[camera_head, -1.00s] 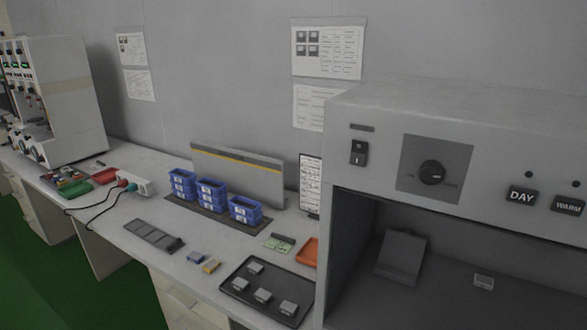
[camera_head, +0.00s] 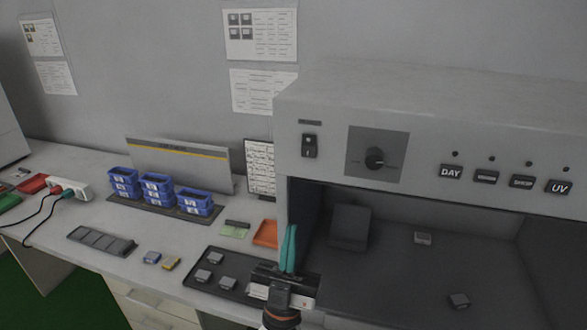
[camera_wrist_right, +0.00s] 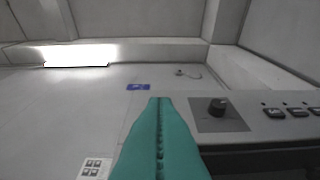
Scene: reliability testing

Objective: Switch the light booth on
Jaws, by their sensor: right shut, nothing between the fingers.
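The light booth (camera_head: 440,112) is a large grey box on the right with a dark, unlit interior. Its black rocker switch (camera_head: 309,146) sits at the upper left of the front panel, left of a black round knob (camera_head: 375,158). The knob also shows in the right wrist view (camera_wrist_right: 217,107); the switch is not visible there, probably behind the fingers. My right gripper (camera_head: 289,248) has teal fingers pointing up, shut and empty. In the head view it is below the switch, in front of the booth's left edge, apart from the switch. My left gripper is not in view.
Labelled buttons, DAY (camera_head: 451,172) to UV (camera_head: 558,187), line the panel's right. A dark tray (camera_head: 232,292) with small grey blocks lies left of my right gripper. Blue bins (camera_head: 157,187) and an orange tray (camera_head: 266,233) stand on the bench. Space before the panel is clear.

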